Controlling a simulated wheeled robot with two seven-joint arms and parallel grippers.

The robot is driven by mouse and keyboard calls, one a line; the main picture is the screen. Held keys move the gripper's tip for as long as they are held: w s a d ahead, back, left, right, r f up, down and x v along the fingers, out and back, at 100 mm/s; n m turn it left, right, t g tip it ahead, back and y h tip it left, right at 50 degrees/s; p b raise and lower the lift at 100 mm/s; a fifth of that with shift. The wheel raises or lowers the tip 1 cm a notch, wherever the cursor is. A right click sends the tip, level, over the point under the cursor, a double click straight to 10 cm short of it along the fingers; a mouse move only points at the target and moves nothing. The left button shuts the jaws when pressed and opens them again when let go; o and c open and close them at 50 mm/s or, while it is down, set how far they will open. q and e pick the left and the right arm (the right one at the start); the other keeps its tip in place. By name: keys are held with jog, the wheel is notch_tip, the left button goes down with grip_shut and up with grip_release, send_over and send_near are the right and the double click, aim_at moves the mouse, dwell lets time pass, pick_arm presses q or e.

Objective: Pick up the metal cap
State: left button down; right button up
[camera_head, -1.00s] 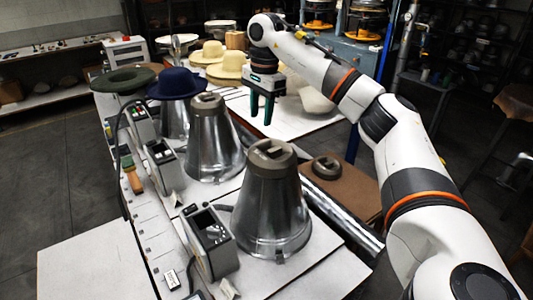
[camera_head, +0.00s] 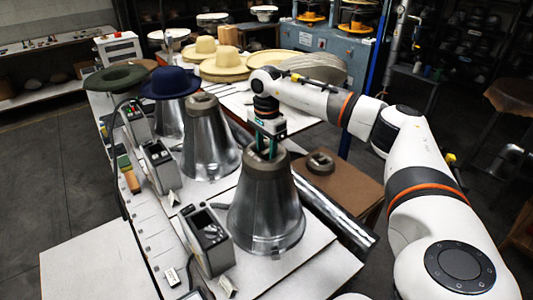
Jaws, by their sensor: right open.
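Two metal cones show bare, each with a dark grey-brown metal cap on top. The nearest cone (camera_head: 265,215) stands upright at the middle of the table, and its cap (camera_head: 258,168) sits on its top. My right gripper (camera_head: 266,152) points down at this cap, with its green fingers open at the cap's top. Whether they touch it I cannot tell. The second cone (camera_head: 208,145) has a similar cap (camera_head: 201,103). A loose cap (camera_head: 321,163) lies on a brown board (camera_head: 345,187) to the right. My left gripper is not in view.
A navy hat (camera_head: 170,83) and a green hat (camera_head: 119,78) stand at the back left. Control boxes (camera_head: 208,240) line the cones' left side. Straw hats (camera_head: 224,63) lie farther back. A metal cylinder (camera_head: 335,212) lies between the nearest cone and the board.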

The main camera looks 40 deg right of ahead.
jog(key=shift+f, duration=0.35)
grip_shut()
jog(key=shift+r, duration=0.1)
dwell(1.0)
jog(key=shift+w, duration=0.15)
